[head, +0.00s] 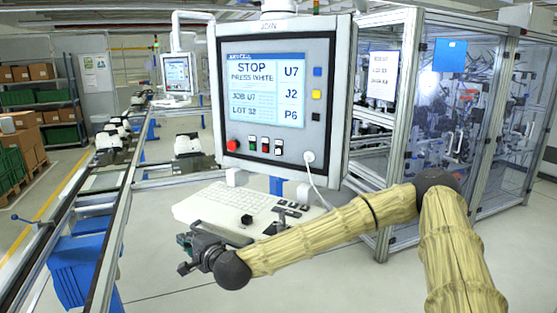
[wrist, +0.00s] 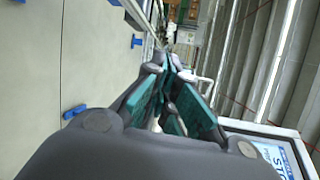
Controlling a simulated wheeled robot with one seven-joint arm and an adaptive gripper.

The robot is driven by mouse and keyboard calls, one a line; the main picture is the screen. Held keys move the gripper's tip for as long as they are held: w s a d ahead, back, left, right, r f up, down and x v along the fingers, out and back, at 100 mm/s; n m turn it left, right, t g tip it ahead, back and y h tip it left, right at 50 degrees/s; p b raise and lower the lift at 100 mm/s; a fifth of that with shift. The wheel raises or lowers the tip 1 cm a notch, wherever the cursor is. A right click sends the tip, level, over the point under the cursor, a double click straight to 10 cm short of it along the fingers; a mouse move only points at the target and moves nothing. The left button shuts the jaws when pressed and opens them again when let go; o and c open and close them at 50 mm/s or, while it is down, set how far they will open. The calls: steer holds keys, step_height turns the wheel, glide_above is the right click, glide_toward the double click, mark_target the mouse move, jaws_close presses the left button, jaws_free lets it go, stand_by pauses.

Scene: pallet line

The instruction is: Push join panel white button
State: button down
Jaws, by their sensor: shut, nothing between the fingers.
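The join panel (head: 342,60) is a grey box with "JOIN" on its top edge. Its screen (head: 267,90) reads "STOP PRESS WHITE". Along its lower edge are a large red button (head: 232,145) and a row of small buttons; the one at the right of the row looks white (head: 279,147), though it is small. A corner of the panel (wrist: 262,131) shows there at lower right, without the buttons.
A white keyboard shelf (head: 190,207) sits under the panel, with a white cable (head: 318,187) hanging to its right. A glazed machine cell (head: 470,110) stands at right.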

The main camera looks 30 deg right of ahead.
mark_target(278, 152)
steer(key=w+d+r+m+h, duration=0.1)
steer(key=d+r+m+h, duration=0.3)
steer(key=d+r, duration=0.4)
steer(key=w+d+r+m+h+p, duration=0.1)
steer(key=d+r+m+h, duration=0.3)
steer(key=d, duration=1.2)
step_height(278, 152, up, 5)
steer(key=m, duration=0.3)
steer(key=shift+w+d+r+m+t, duration=0.2)
steer(key=shift+w+m+t, duration=0.1)
steer(key=shift+w, duration=0.1)
steer(key=shift+w+d+p, duration=0.1)
steer(key=shift+p, duration=0.25)
steer(key=w+d+p, duration=0.1)
steer(key=w+d, duration=0.2)
steer(key=d, duration=0.4)
steer(key=shift+w+d, duration=0.3)
steer(key=shift+w, duration=0.1)
steer(key=shift+w+d+b, duration=0.3)
steer(key=shift+w+d, duration=0.1)
steer(key=shift+d, duration=0.4)
steer(key=shift+a, duration=0.15)
steer(key=shift+s+a+b, duration=0.35)
steer(key=shift+s+a, duration=0.05)
steer(key=shift+a, duration=0.3)
